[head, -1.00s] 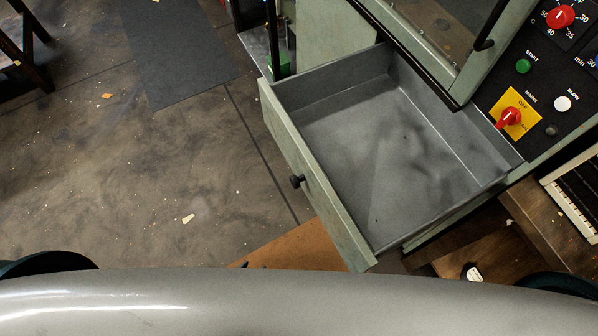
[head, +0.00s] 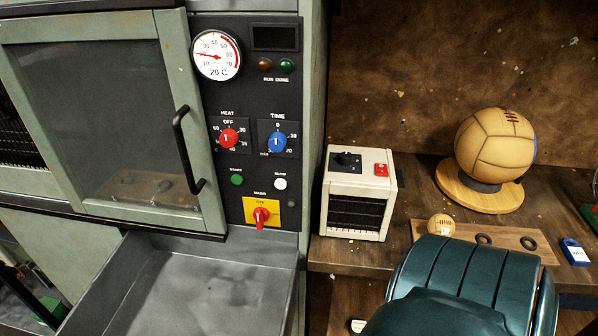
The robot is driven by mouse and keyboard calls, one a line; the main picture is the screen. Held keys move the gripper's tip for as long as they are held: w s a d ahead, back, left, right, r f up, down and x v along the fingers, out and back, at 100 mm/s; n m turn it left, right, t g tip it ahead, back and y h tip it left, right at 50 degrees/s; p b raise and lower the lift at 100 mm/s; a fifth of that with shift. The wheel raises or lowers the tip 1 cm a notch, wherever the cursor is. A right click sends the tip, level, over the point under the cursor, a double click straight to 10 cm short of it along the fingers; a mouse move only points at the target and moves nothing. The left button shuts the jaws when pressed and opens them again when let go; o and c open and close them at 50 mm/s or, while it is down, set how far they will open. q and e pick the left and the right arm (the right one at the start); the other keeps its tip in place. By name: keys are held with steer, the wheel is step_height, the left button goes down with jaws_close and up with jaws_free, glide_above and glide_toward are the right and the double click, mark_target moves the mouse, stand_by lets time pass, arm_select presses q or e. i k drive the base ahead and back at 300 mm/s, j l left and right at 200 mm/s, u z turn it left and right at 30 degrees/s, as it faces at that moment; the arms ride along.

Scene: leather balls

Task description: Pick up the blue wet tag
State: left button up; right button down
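A small blue tag (head: 576,252) with a white label lies at the right edge of the head view, on the wooden workbench (head: 408,215). It is right of a wooden strip with dark rings. The label's writing is too small to read surely. A dark teal link of my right arm (head: 465,285) fills the lower right, in front of the bench and left of the tag. Neither gripper shows in the view.
A cabinet with a glass door (head: 115,120) and control panel (head: 258,120) stands left, its empty drawer (head: 190,285) pulled out below. On the bench are a cream box (head: 357,193), a large leather ball (head: 495,145) on a round wooden base and a small ball (head: 441,225).

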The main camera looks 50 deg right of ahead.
mark_target(577, 257)
steer(key=k+l, duration=0.1)
steer(key=k, duration=0.2)
steer(key=k+l+z, duration=0.1)
steer(key=k, duration=0.2)
steer(key=z, duration=2.9)
